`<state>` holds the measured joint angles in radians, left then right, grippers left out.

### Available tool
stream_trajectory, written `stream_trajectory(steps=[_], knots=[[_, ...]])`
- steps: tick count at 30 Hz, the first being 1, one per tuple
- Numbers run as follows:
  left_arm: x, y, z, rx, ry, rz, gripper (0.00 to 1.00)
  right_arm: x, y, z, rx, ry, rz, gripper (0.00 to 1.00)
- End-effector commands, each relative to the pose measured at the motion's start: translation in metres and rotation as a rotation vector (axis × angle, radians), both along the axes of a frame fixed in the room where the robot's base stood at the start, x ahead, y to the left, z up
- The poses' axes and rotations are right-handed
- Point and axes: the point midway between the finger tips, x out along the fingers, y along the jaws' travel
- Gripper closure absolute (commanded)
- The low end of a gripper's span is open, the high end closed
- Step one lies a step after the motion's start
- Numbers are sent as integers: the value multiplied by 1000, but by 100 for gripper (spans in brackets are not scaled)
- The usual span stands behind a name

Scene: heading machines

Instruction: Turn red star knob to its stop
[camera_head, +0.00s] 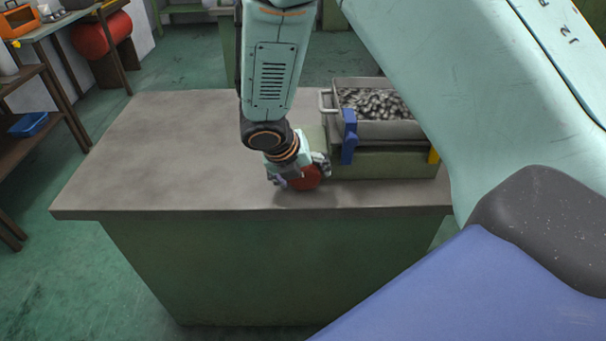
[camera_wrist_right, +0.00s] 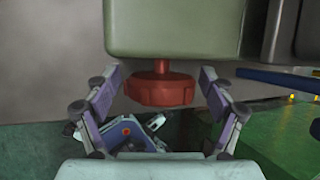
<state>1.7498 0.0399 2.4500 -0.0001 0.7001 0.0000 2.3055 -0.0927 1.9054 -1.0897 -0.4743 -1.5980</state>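The red star knob (camera_wrist_right: 160,90) hangs on a short red stem from the green housing (camera_wrist_right: 172,30) in the right wrist view. In the head view the knob (camera_head: 309,179) shows at the front of the green block, partly covered by my right gripper (camera_head: 298,173). The two fingers of my right gripper (camera_wrist_right: 160,78) stand on either side of the knob in the wrist view, with a small gap on each side. The gripper is open and holds nothing. My left gripper is not in view.
A grey bin (camera_head: 386,128) of small metal parts sits behind the knob, with a blue bracket (camera_head: 349,137) at its left corner. The grey worktop (camera_head: 170,160) is clear on the left. A shelf (camera_head: 35,85) stands at far left.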

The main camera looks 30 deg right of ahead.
Motion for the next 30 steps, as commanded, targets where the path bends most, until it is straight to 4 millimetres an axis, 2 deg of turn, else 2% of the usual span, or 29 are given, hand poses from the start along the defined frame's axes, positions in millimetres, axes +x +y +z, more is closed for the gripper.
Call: stream_trajectory(steps=[2,17,30], knots=[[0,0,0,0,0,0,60,0,0,0,0,0,0,28],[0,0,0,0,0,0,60,0,0,0,0,0,0,69],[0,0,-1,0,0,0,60,0,0,0,9,-7,1,69]])
